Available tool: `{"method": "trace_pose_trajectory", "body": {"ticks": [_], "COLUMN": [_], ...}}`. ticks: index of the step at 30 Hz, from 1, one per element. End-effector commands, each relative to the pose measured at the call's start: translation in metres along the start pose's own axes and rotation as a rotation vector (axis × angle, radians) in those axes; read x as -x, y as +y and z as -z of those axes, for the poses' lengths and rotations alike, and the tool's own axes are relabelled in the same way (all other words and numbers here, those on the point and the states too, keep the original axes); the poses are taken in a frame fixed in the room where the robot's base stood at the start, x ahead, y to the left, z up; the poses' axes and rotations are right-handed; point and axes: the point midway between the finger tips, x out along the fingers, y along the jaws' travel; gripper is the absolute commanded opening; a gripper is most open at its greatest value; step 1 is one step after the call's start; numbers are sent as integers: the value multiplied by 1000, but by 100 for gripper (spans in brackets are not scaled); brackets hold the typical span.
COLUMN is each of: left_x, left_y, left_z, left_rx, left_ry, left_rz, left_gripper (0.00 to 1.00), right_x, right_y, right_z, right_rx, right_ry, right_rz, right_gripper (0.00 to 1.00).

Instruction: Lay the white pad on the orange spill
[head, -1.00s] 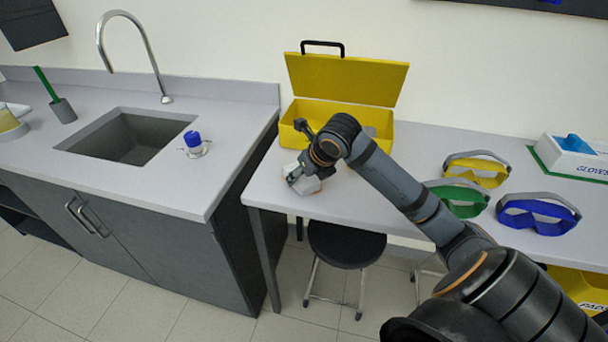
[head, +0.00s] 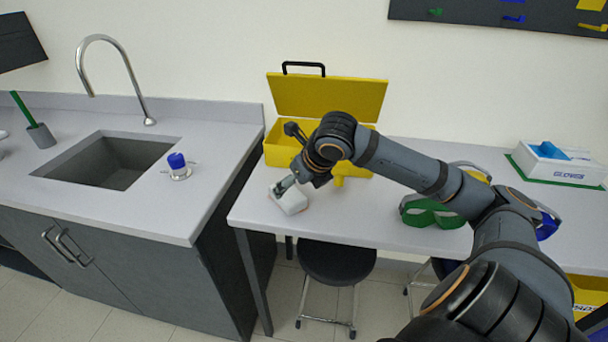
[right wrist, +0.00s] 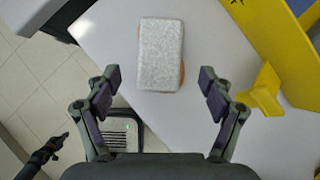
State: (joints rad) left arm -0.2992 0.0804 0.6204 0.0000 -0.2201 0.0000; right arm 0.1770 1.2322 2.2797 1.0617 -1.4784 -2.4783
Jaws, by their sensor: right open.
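The white pad (head: 290,198) lies flat near the left end of the grey table, by its front edge. In the right wrist view the pad (right wrist: 161,52) is a speckled pale rectangle. My right gripper (head: 286,184) is at the pad in the head view. In the right wrist view its fingers (right wrist: 159,84) are spread wide, with nothing held between them. A dark jointed part at the lower left there may be my left arm; its jaws are unclear.
An open yellow case (head: 328,98) stands behind the pad, close to my right gripper. Green goggles (head: 432,213) and a glove box (head: 556,165) are farther right. A sink (head: 105,160) is on the left counter, across a gap. A black stool (head: 336,260) stands below the table edge.

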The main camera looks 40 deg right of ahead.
Motion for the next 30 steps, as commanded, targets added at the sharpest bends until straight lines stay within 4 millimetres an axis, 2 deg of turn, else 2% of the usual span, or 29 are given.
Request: {"method": "trace_pose_trajectory", "body": {"ticks": [1, 6, 9, 13, 15, 19, 30], "left_x": [-7, -16, -38, -54, -54, -57, -56], "left_y": [1, 2, 4, 5, 6, 6, 6], "left_z": [-1, -1, -4, -5, -6, -6, -6], "left_rx": [0, 0, 0, 0, 1, 1, 1], "left_ry": [0, 0, 1, 1, 0, 0, -1], "left_rz": [0, -1, -1, -1, -2, -1, -1], "left_gripper": [0, 0, 0, 0, 0, 0, 0], "right_x": [1, 16, 22, 36, 49, 61, 66], "right_y": [-2, -1, -1, -1, 1, 1, 1], "right_z": [2, 2, 4, 4, 1, 1, 1], "right_rx": [6, 1, 2, -2, -5, -4, -3], "right_ry": [-2, 2, -3, -2, -3, 0, 3], "right_rz": [8, 9, 7, 7, 0, 0, -1], "right_gripper": [82, 82, 82, 82, 82, 82, 82]}}
